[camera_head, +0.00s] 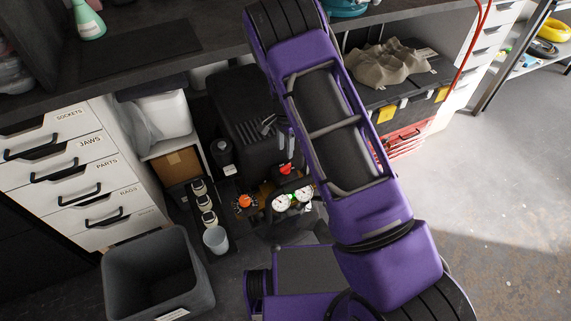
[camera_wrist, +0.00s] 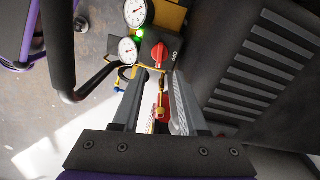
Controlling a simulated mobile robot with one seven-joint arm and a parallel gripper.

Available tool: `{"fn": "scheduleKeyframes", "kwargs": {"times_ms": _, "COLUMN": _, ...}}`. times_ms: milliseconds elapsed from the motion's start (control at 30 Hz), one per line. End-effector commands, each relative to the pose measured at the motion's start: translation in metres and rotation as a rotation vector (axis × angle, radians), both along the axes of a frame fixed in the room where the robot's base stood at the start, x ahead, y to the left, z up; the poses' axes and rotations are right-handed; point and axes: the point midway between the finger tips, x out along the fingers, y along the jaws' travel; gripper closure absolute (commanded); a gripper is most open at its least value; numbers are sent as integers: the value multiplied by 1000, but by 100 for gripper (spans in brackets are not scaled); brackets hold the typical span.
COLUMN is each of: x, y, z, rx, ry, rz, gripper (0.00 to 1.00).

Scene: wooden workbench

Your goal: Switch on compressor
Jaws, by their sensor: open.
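The compressor (camera_head: 238,105) is a dark ribbed unit under the bench; its ribbed side also shows in the wrist view (camera_wrist: 255,75). Its panel has two white gauges (camera_wrist: 135,12) (camera_wrist: 128,50), a lit green lamp (camera_wrist: 140,33) and a red rotary switch (camera_wrist: 159,55) beside a partly readable label. My gripper (camera_wrist: 160,82) is open, with its fingers pointing at the panel just short of the switch in the picture; contact cannot be told. A brass fitting with a red part (camera_wrist: 161,105) shows between the fingers. In the head view my arm covers part of the compressor.
A dark handle bar (camera_wrist: 62,60) stands left of the fingers. A dark toolbox (camera_head: 405,90) stands to the right. The floor at right is clear.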

Motion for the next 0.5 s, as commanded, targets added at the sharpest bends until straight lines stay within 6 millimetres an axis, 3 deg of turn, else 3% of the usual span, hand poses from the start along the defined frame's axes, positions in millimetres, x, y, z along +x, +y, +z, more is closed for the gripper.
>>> {"fn": "scheduleKeyframes", "kwargs": {"times_ms": 33, "x": -1, "y": -1, "z": -14, "rx": -1, "ry": 3, "rz": -1, "gripper": 57}}
{"fn": "scheduleKeyframes", "kwargs": {"times_ms": 200, "x": 0, "y": -1, "z": -49, "rx": -1, "ry": 1, "rz": -1, "gripper": 57}}
{"fn": "scheduleKeyframes", "kwargs": {"times_ms": 500, "x": 0, "y": 0, "z": -81, "rx": -1, "ry": -1, "rz": 0, "gripper": 57}}
